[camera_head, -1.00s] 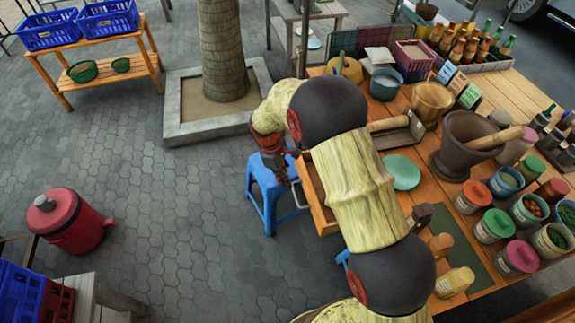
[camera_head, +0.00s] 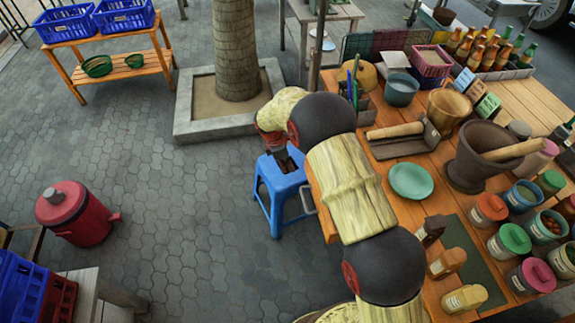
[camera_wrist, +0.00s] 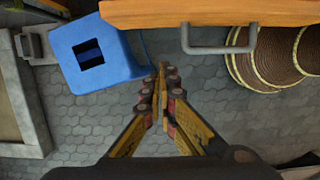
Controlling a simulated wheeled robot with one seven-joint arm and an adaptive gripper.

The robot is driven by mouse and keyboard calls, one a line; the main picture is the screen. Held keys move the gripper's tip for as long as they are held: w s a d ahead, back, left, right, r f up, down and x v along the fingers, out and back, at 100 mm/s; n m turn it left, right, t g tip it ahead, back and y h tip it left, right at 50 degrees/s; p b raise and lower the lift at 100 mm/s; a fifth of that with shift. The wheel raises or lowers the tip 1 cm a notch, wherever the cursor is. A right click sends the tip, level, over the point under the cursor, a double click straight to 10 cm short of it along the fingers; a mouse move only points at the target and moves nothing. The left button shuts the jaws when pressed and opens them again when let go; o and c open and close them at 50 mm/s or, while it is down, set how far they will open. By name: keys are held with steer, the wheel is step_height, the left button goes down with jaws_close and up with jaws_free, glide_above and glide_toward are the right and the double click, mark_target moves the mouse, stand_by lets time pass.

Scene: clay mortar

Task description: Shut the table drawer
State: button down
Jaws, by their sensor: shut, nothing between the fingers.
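The table drawer shows in the head view as a wooden front (camera_head: 325,218) with a grey handle (camera_head: 308,200) at the table's left edge. My arm covers most of it, so how far it stands out is unclear. In the wrist view the orange wooden front (camera_wrist: 210,12) crosses the top, with its grey bar handle (camera_wrist: 220,50) below it. My gripper (camera_wrist: 166,70) is shut and empty, its fingertips left of the handle and apart from it. In the head view my gripper (camera_head: 286,160) is partly hidden, over the blue stool.
A blue stool (camera_head: 282,182) stands close left of the drawer; it also shows in the wrist view (camera_wrist: 112,55). A woven round thing (camera_wrist: 275,60) is right of the handle. The wooden table (camera_head: 410,215) is crowded.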

steer(key=w+d+f+b, duration=0.1)
steer(key=d+f+b, duration=0.1)
steer(key=d+f, duration=0.3)
steer(key=shift+d, duration=0.2)
stand_by(0.4)
steer(key=w+d+p, duration=0.1)
steer(key=d, duration=0.5)
steer(key=w+d+p, duration=0.1)
steer(key=d+p, duration=0.1)
steer(key=d, duration=0.4)
steer(key=w+d+p, duration=0.1)
steer(key=w+d, duration=0.1)
steer(key=d, duration=0.5)
